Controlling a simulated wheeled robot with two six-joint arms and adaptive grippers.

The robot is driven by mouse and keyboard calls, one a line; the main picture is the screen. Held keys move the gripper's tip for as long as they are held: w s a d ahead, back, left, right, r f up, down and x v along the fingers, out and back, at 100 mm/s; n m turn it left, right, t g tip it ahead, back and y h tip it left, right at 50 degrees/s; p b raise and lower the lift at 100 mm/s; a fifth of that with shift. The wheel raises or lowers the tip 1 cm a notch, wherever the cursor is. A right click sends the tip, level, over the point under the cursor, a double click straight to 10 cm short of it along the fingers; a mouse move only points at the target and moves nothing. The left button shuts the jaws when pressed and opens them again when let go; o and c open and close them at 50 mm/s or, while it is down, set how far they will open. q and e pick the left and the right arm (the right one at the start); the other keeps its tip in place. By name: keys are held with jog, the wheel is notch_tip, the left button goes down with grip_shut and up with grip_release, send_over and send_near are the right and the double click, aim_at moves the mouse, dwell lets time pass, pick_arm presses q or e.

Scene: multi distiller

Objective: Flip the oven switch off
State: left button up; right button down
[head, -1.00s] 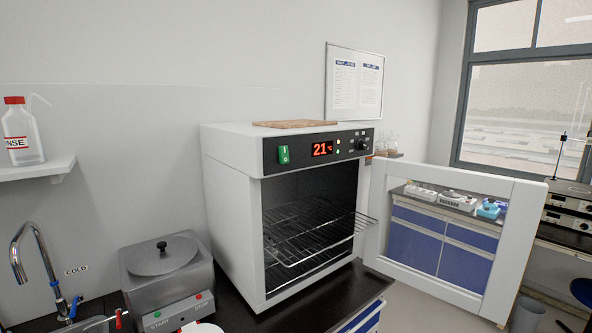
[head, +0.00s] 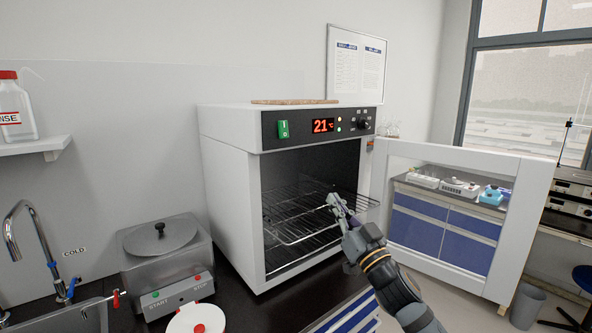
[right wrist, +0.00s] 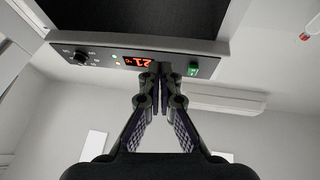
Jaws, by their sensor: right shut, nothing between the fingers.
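The white oven (head: 228,190) stands on the dark bench with its door (head: 515,235) swung open to the right. Its green rocker switch (head: 283,129) is at the left of the black panel, beside a red display (head: 323,125) reading 21. My right gripper (head: 335,199) is in front of the open chamber, below and to the right of the switch, touching nothing that I can make out. In the right wrist view the gripper (right wrist: 160,78) is shut and empty, and the switch (right wrist: 193,69) shows upside down just right of the fingertips. My left gripper is not in view.
A wire rack (head: 290,235) sticks out of the chamber. A heater with a lid (head: 160,238) stands left of the oven, beside a sink tap (head: 30,235). The open door is close to the right of my arm. Space before the panel is free.

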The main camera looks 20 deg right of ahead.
aim_at(287, 133)
jog(key=s+a+r+n+y, duration=0.3)
jog(key=s+r+y, duration=0.1)
jog(key=r, duration=0.4)
jog(key=shift+a+t+y, duration=0.3)
jog(key=shift+y, duration=0.2)
jog(key=shift+w+a+f+p+x, duration=0.1)
jog(key=shift+w+f+p+x, duration=0.25)
jog(key=shift+p+x, duration=2)
jog(key=shift+w+a+f+p+x, duration=0.15)
jog(key=shift+f+p+x, duration=0.3)
jog(key=shift+p+x, duration=1.9)
jog(key=shift+w+d+f+p+x, duration=0.1)
jog(key=shift+w+f+p+x, duration=0.25)
jog(key=shift+p+x, duration=2)
jog(key=shift+s+f+p, duration=0.4)
jog(key=shift+s+p, duration=0.2)
jog(key=shift+s, duration=0.05)
